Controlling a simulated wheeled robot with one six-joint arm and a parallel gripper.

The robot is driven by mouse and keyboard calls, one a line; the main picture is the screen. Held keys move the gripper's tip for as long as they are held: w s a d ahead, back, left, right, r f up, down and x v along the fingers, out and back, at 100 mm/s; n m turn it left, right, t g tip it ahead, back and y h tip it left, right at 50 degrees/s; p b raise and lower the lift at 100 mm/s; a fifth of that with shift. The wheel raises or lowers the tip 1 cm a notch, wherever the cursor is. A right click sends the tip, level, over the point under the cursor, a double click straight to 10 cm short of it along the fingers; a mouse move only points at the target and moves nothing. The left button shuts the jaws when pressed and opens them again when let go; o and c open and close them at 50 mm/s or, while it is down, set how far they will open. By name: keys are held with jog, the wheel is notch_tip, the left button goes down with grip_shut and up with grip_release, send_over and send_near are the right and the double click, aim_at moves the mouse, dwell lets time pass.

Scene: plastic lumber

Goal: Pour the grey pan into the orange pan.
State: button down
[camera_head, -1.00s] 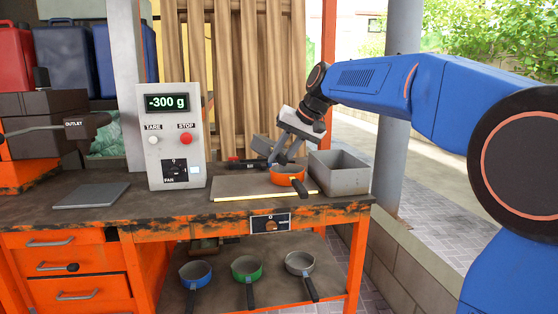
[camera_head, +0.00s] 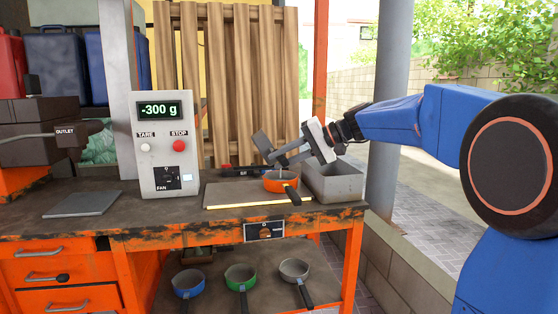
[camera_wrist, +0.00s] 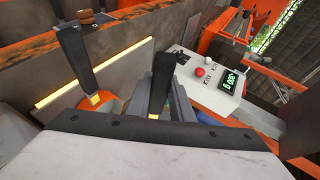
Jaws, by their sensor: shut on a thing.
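The orange pan (camera_head: 281,182) stands upright on the board at the bench's right, its black handle pointing toward the front. It also shows in the wrist view (camera_wrist: 100,112), partly hidden by my gripper. My gripper (camera_head: 284,153) is above the orange pan, shut on the grey pan (camera_head: 262,142), which is tilted and apart from the orange one. In the wrist view a black handle stands between the fingers of my gripper (camera_wrist: 160,98); the grey pan's bowl is mostly hidden there. I cannot see inside either pan.
A grey open bin (camera_head: 333,183) stands right beside the orange pan. The panel (camera_head: 163,145) at left reads -300 g. Blue (camera_head: 188,283), green (camera_head: 240,277) and grey metal pans (camera_head: 294,269) sit on the lower shelf.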

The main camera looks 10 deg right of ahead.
jog(key=shift+d+m+t+y, duration=0.5)
jog(key=shift+d+y, duration=0.4)
jog(key=shift+y, duration=0.5)
jog(key=shift+d+m+t+y, duration=0.45)
jog(key=shift+d+y, duration=0.45)
jog(key=shift+y, duration=0.5)
jog(key=shift+g, duration=0.25)
dwell(5.0)
